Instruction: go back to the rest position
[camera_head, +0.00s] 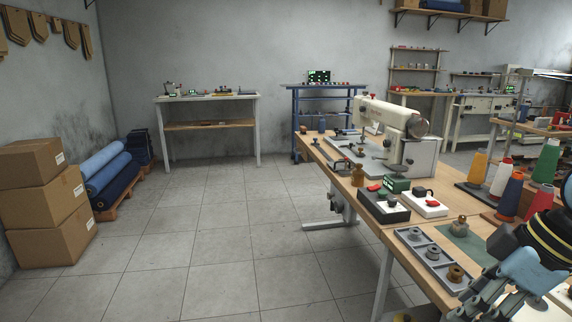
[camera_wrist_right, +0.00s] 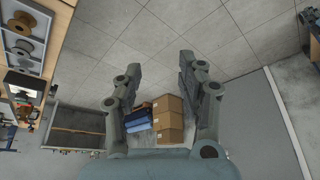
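My right gripper (camera_head: 484,302) shows at the bottom right of the head view, low over the near end of the workbench. In the right wrist view its two fingers (camera_wrist_right: 157,64) stand wide apart with nothing between them. My left gripper is in neither view.
The workbench (camera_head: 316,148) carries a sewing machine (camera_head: 390,128), a grey tray (camera_head: 416,241) with spools, and thread cones (camera_head: 501,178). The tray also shows in the right wrist view (camera_wrist_right: 38,8). Cardboard boxes (camera_head: 48,233) and fabric rolls (camera_head: 104,160) stand left. Middle floor is clear.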

